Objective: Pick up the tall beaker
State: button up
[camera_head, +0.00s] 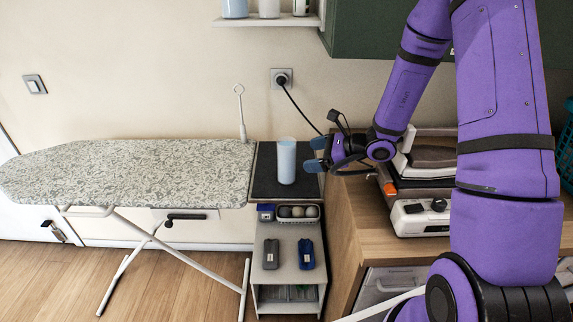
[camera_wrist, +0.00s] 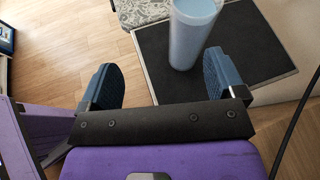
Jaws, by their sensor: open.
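The tall beaker (camera_head: 287,160) is a pale blue, see-through cylinder. It stands upright on the dark top of the small shelf unit (camera_head: 262,176). In the wrist view the beaker (camera_wrist: 192,35) is just beyond the fingertips, ahead of the gap and a little right of its middle. My gripper (camera_head: 316,154) is close to the right of the beaker in the head view. Its two blue fingers are apart and nothing is between them in the wrist view (camera_wrist: 165,82). I see no contact with the beaker.
An ironing board (camera_head: 130,172) with a patterned cover stands left of the shelf unit. A wooden counter (camera_head: 350,205) with an iron station (camera_head: 420,215) is on the right. A black cable (camera_head: 300,108) hangs from the wall socket. Small items sit on the unit's lower shelves.

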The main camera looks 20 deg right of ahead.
aim_at(295, 156)
jog(key=shift+w+a+f+m+t+h, duration=0.2)
jog(key=shift+w+a+f+m, duration=0.45)
jog(key=shift+w+f, duration=0.8)
jog(key=shift+w+a+f+m+t+h, duration=0.15)
jog(key=shift+w+a+f+m+t, duration=0.2)
jog(key=shift+w+a+f, duration=0.85)
jog(key=shift+w+a+f+m+t+h, duration=0.2)
jog(key=shift+w+a+f+m, duration=0.3)
jog(key=shift+w+f, duration=1.2)
jog(key=shift+s+f, duration=0.1)
jog(key=c, duration=1.2)
jog(key=shift+r, duration=0.25)
jog(key=shift+r, duration=1.55)
jog(key=shift+s+d+r, duration=0.25)
jog(key=shift+s+d, duration=0.95)
jog(key=shift+s, duration=1.15)
jog(key=shift+s+d+r, duration=0.2)
jog(key=shift+s+d, duration=1)
jog(key=shift+s, duration=1.15)
jog(key=shift+s+d+r, duration=0.25)
jog(key=shift+s+d, duration=0.95)
jog(key=shift+s, duration=1.15)
jog(key=shift+s, duration=0.1)
